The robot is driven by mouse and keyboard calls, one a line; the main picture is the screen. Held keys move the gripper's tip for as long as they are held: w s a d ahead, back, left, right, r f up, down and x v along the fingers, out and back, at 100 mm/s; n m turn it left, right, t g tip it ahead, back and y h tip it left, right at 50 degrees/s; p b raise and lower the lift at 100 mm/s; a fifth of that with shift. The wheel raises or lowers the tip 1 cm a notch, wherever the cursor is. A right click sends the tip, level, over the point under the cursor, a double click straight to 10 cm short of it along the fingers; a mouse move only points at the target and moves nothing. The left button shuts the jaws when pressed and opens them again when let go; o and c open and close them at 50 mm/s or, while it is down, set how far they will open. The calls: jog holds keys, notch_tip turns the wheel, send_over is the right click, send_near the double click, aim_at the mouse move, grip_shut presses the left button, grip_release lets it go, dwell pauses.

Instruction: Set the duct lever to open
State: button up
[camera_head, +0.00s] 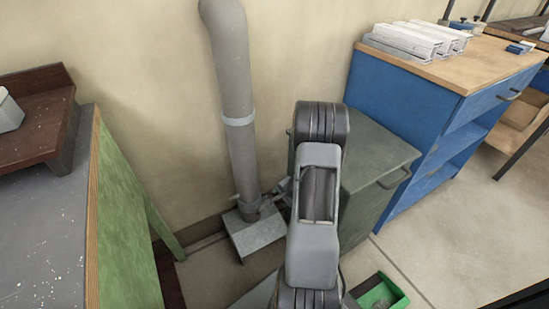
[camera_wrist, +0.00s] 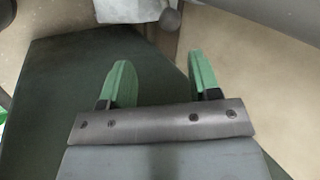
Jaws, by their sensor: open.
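The duct (camera_head: 236,105) is a grey vertical pipe against the wall, with a pale band at mid-height and its foot in a grey metal box (camera_head: 257,238). Small metal parts show at the pipe's foot, partly hidden by my arm; I cannot tell the lever's setting from them. In the wrist view a round grey knob (camera_wrist: 171,20) on a short stem, apparently the duct lever's end, stands beyond my fingertips. My gripper (camera_wrist: 162,62) has two green fingers spread apart, with nothing between them. The knob is ahead of the gap, slightly right of its middle, and apart from both fingers.
A dark green cabinet (camera_head: 372,160) stands close to the right of the duct, behind my arm. A blue workbench (camera_head: 400,110) is farther right, with pale profiles (camera_head: 415,40) on top. A green bin (camera_head: 382,292) is on the floor. A green-sided bench (camera_head: 122,220) stands left.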

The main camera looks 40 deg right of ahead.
jog(key=s+a+r+m+g+h+p, duration=0.2)
jog(key=s+r+g+p, duration=0.25)
jog(key=r, duration=0.35)
jog(key=w+a+r+n+t+h+p, duration=0.1)
jog(key=r+n+p, duration=0.4)
jog(key=r, duration=0.8)
jog(key=shift+w+a+r+n+t+h+p, duration=0.35)
jog(key=shift+w+a+t+p, duration=0.45)
jog(key=shift+w, duration=0.4)
